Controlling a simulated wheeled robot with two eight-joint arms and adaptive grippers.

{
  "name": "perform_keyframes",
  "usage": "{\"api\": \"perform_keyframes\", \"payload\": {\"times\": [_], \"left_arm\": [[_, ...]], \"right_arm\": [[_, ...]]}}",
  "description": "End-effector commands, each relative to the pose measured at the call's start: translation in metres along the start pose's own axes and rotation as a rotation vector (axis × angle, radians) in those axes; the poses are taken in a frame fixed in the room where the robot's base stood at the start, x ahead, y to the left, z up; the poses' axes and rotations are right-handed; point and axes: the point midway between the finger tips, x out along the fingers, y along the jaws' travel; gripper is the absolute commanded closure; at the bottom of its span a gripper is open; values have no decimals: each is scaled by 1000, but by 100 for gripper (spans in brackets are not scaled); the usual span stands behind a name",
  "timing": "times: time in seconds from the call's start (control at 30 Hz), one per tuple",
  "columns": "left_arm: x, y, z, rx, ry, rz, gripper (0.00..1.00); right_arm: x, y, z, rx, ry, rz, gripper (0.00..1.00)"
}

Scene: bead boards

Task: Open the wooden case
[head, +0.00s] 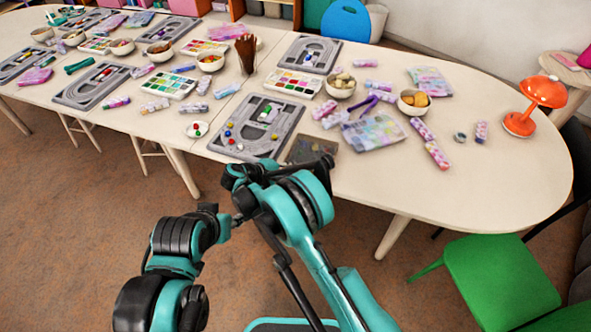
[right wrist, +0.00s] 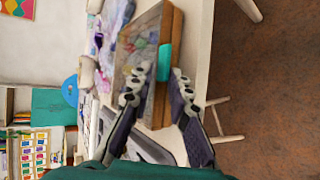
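The wooden case (head: 304,150) lies at the table's front edge in the head view, partly covered by my right arm. In the right wrist view the case (right wrist: 171,42) shows a brown wooden side, a see-through lid over coloured contents, and a teal tab (right wrist: 165,62) on its front side. My right gripper (right wrist: 157,76) is open, one finger over the lid and the other beyond the front side, with the tab between and just ahead of them. I cannot tell if they touch. My left gripper (head: 236,219) is low before the table, small and partly hidden; its fingers are unclear.
A grey bead board (head: 283,139) lies left of the case. A bag of beads (head: 374,133) and a bowl (head: 413,103) lie to its right. An orange lamp (head: 541,92) stands at the table's right end. A green chair (head: 495,275) stands in front at right.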

Motion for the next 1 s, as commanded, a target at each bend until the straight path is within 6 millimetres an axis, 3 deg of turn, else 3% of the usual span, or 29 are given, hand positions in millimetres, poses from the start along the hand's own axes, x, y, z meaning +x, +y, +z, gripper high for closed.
{"api": "perform_keyframes", "payload": {"times": [0.47,0.87,1.0], "left_arm": [[-26,0,-19,0,0,0,61],[-27,0,-20,0,0,0,61],[-34,0,-24,0,0,0,61]], "right_arm": [[-10,33,3,-83,-15,-140,100],[-11,34,3,-100,-17,-168,100],[-12,44,4,-116,-22,-199,100]]}}
